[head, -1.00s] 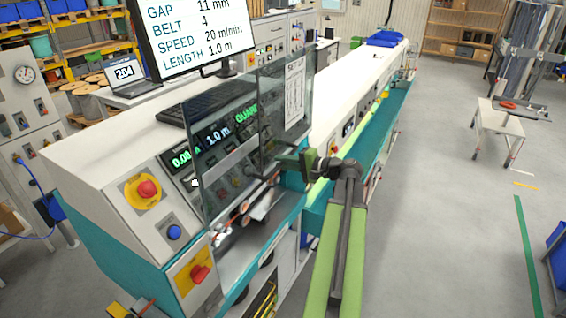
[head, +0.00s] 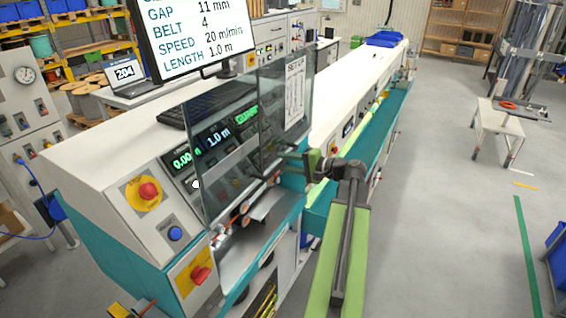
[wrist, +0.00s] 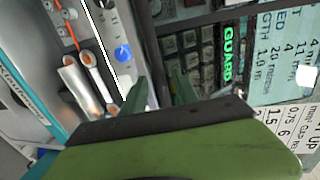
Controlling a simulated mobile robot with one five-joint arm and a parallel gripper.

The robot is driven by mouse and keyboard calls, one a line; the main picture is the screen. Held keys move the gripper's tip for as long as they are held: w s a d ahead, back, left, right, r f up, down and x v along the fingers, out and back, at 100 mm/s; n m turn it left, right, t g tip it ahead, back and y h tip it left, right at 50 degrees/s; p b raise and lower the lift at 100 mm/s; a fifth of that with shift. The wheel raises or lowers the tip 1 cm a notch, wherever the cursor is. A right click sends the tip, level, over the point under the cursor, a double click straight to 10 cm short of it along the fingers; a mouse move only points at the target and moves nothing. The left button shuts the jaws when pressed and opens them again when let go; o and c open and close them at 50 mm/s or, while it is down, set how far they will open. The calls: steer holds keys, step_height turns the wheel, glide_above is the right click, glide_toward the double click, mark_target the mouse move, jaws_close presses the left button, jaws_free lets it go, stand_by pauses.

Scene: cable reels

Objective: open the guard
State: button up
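The guard (head: 222,155) is a clear panel with dark edges over the front of the machine's control area, on the near part of the long machine. Displays and buttons show through it. It stands upright and covers them. A white setup sheet (head: 295,92) is on its right part. My gripper (head: 303,157) is at the guard's lower right side. In the wrist view my gripper's two green fingers (wrist: 160,92) stand apart, with the panel's dark edge close by. I cannot tell whether they touch it. A lit green GUARD sign (wrist: 228,52) shows to the right of the fingers.
A red button (head: 149,190), a blue button (head: 175,233) and a red rotary switch (head: 200,274) are on the machine's near face. A monitor (head: 195,35) stands above.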

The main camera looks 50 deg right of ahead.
steer(key=p+v, duration=0.3)
steer(key=v, duration=1.3)
